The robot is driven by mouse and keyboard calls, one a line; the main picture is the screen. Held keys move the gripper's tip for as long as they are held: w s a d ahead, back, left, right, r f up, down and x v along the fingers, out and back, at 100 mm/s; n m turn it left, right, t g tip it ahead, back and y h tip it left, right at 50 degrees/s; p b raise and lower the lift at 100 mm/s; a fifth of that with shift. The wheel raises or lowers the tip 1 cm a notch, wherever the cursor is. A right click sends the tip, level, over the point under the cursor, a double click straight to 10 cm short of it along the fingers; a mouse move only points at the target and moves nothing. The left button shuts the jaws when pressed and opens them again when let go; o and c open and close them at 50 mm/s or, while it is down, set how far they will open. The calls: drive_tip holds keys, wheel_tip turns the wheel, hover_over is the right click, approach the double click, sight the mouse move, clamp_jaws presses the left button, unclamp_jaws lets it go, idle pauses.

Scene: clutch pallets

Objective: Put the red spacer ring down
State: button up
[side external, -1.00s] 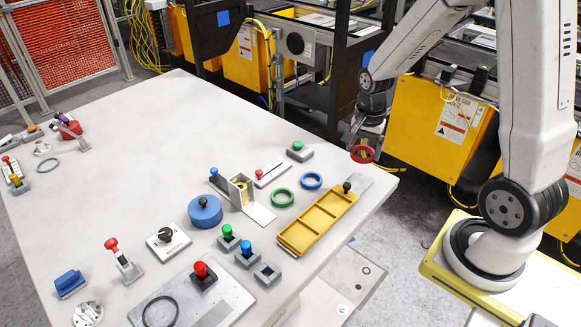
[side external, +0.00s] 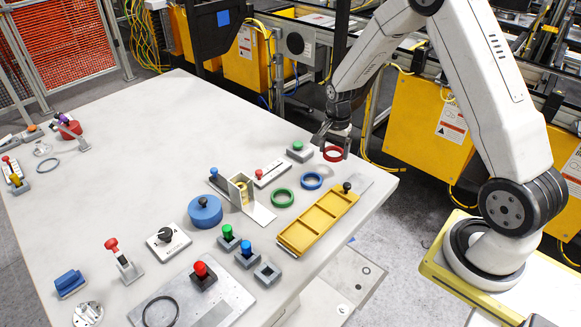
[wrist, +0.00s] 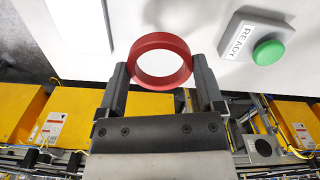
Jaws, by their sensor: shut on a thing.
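The red spacer ring (side external: 333,154) is held in my gripper (side external: 334,147) near the far right edge of the white table (side external: 120,130). In the wrist view the red ring (wrist: 160,59) sits between the two dark fingers of my gripper (wrist: 161,72), which are shut on it from both sides. In the side view the ring appears a little above the table top, though the exact gap is hard to tell. A green ring (side external: 283,198) and a blue ring (side external: 312,181) lie flat on the table in front of it.
A grey box with a green button (side external: 299,151) stands just left of the ring; its READY label shows in the wrist view (wrist: 242,42). A yellow tray (side external: 318,222) lies in front near the right edge. Bare table lies left of the green-button box.

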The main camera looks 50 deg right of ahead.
sight(328, 166)
drive_tip(key=shift+w+d+f, duration=0.1)
drive_tip(key=shift+w+f, duration=0.2)
drive_tip(key=shift+f, duration=0.05)
drive_tip(key=shift+w+d+f, duration=0.1)
drive_tip(key=shift+w+f, duration=0.25)
drive_tip(key=shift+f, duration=0.15)
drive_tip(key=shift+w+f, duration=0.15)
drive_tip(key=shift+f, duration=1.3)
drive_tip(key=shift+f, duration=0.2)
drive_tip(key=o, duration=0.9)
drive_tip(key=shift+o, duration=0.2)
drive_tip(key=shift+r, duration=0.1)
